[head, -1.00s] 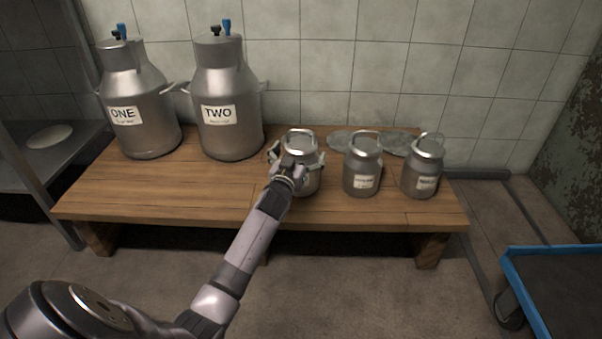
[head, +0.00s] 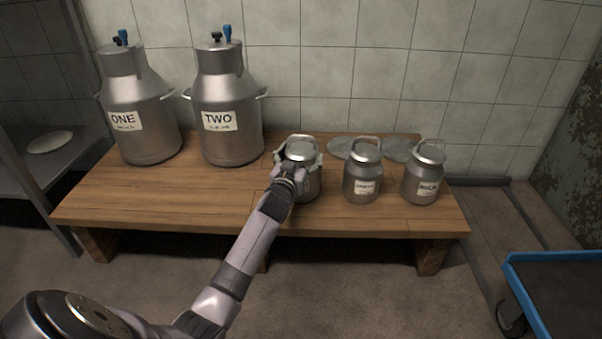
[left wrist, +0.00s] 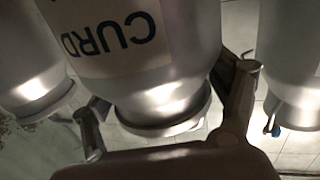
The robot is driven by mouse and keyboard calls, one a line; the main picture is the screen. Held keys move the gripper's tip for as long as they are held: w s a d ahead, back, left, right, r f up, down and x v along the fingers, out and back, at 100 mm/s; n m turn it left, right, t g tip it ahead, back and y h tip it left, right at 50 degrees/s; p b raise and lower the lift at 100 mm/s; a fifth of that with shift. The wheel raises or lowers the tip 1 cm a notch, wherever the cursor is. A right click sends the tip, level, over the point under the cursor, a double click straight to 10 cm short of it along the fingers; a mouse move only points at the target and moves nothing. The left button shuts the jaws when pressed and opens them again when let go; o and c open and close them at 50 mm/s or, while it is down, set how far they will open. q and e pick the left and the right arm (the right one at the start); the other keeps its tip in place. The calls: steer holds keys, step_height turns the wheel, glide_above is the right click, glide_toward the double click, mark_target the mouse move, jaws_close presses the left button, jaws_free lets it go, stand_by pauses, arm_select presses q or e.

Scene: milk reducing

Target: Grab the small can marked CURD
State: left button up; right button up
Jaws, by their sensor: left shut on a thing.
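The small metal can marked CURD (head: 303,150) stands upright on the wooden bench, leftmost of the three small cans. Its label shows upside down in the left wrist view, where the can (left wrist: 180,70) fills the middle. My left gripper (head: 298,164) is shut on this can, with one finger on each side of its upper part. In the left wrist view the gripper (left wrist: 165,110) has its fingers at both sides of the can. The gripper and wrist hide much of the can's front in the head view. My right gripper is not in view.
Two more small cans, a middle one (head: 362,170) and a right one marked MILK (head: 424,170), stand to the right. Large cans ONE (head: 140,100) and TWO (head: 228,100) stand left. The bench (head: 180,200) has bare wood in front. A blue-edged cart (head: 560,255) is at lower right.

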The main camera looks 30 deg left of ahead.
arm_select(q)
steer(key=shift+d, duration=0.15)
steer(key=c, duration=0.9)
steer(key=shift+w+r, duration=0.1)
steer(key=shift+r, duration=0.1)
steer(key=shift+c, duration=0.3)
